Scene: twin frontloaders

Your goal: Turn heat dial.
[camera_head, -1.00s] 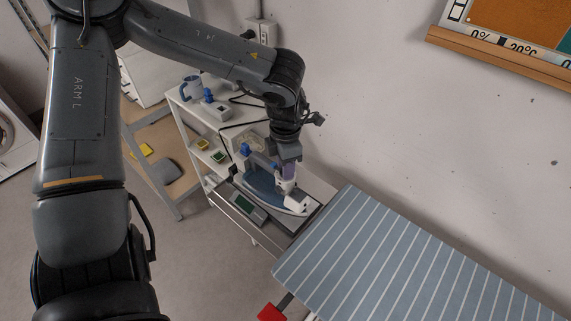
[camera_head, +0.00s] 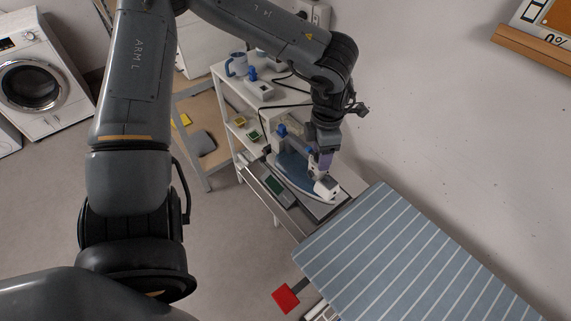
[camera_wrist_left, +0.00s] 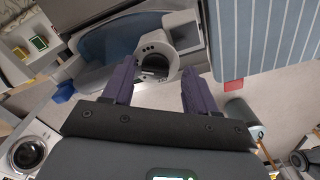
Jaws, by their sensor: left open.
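In the left wrist view the unit shows a round grey ring with a dark centre (camera_wrist_left: 156,62), which may be the heat dial; I cannot be sure. My left gripper (camera_head: 323,165) is just above the unit, pointing down. Its purple fingers (camera_wrist_left: 157,78) are open on both sides of the ring, with a gap between them. I cannot tell whether they touch it. My right gripper is not in view.
A striped ironing surface (camera_head: 400,260) lies close to the right. A white shelf (camera_head: 222,85) with a blue mug (camera_head: 237,65) stands behind on the left. A red pad (camera_head: 286,298) is below.

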